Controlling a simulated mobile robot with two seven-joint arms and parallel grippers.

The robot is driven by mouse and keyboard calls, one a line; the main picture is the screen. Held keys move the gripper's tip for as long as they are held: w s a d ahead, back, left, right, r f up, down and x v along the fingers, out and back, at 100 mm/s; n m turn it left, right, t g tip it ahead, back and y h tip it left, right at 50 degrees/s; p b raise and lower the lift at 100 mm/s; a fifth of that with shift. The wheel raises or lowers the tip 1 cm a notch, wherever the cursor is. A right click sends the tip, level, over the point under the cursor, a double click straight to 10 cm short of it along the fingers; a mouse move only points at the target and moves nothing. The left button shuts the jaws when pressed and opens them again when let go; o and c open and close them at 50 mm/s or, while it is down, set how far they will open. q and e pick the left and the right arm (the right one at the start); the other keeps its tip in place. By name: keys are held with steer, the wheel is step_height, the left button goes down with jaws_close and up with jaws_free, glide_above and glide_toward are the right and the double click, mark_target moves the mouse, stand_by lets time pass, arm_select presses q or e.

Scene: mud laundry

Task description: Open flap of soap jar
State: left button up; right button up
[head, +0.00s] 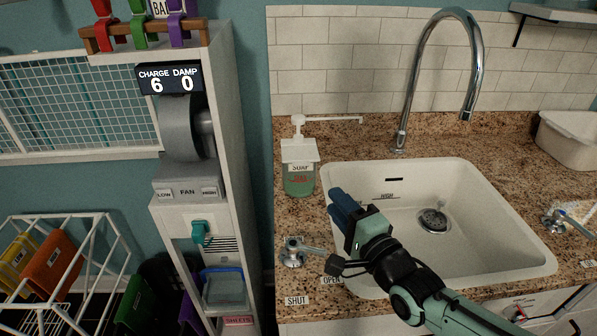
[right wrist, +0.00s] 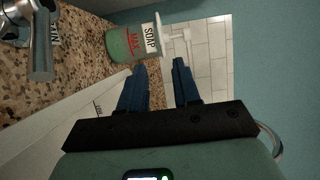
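The soap jar (head: 299,178) stands upright on the granite counter, left of the sink. It has green liquid low in it, a SOAP label, a white top and a white pump with a long spout pointing right. In the right wrist view the soap jar (right wrist: 130,43) appears sideways, just beyond the fingertips. My right gripper (head: 343,207) is over the sink's left edge, right of and nearer than the jar. Its blue fingers are apart in the right wrist view (right wrist: 160,72), with nothing between them. Whether the flap is open cannot be told. My left gripper is not in view.
A white sink (head: 480,225) with a tall chrome faucet (head: 410,90) is at the right. A metal lever tap (head: 293,252) with OPEN and SHUT labels sits in front of the jar. A tall white cabinet (head: 240,130) stands to the left of the counter.

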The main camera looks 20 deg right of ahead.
mark_target(303, 165)
steer(key=w, duration=0.4)
steer(key=w+a, duration=0.1)
steer(key=w, duration=0.3)
steer(key=w+a+p, duration=0.1)
steer(key=w, duration=0.4)
steer(key=shift+a, duration=0.25)
jaws_close()
steer(key=shift+f, duration=0.15)
stand_by(0.6)
